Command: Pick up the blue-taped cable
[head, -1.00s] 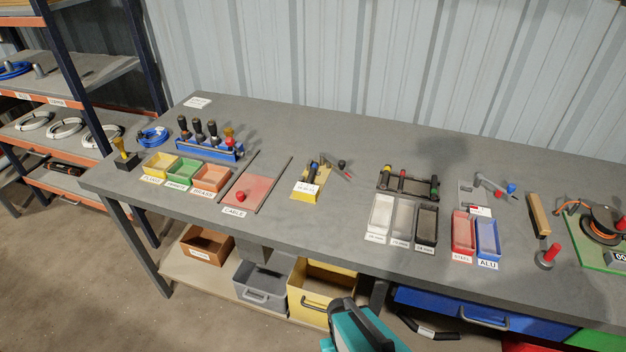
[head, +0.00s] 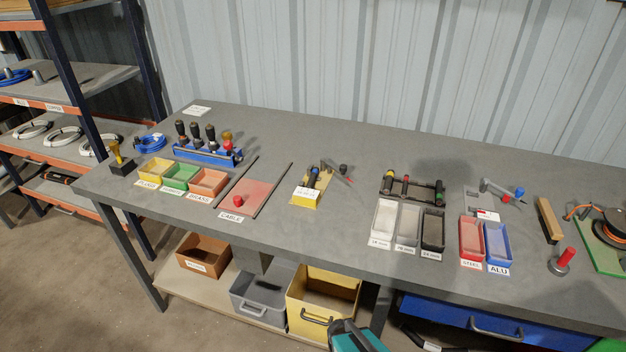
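A short dark piece with a blue band (head: 313,178) lies on a yellow block-like stand (head: 305,201) near the middle of the grey workbench. It looks like the blue-taped cable, but it is too small to be sure. A lever with a dark knob is close to its right. A rack (head: 402,197) to the right holds dark pieces with red, yellow and green marks. My gripper's fingers are not in view. A teal and black part of mine shows at the bottom edge, well in front of the bench and apart from the stand.
The grey workbench (head: 350,140) has clear room along its back. Labelled trays, a blue tool rack (head: 205,153) and a red cable mat (head: 258,195) stand left. Steel and alu trays (head: 498,240) stand right. Bins (head: 325,295) and a blue drawer (head: 460,315) are below.

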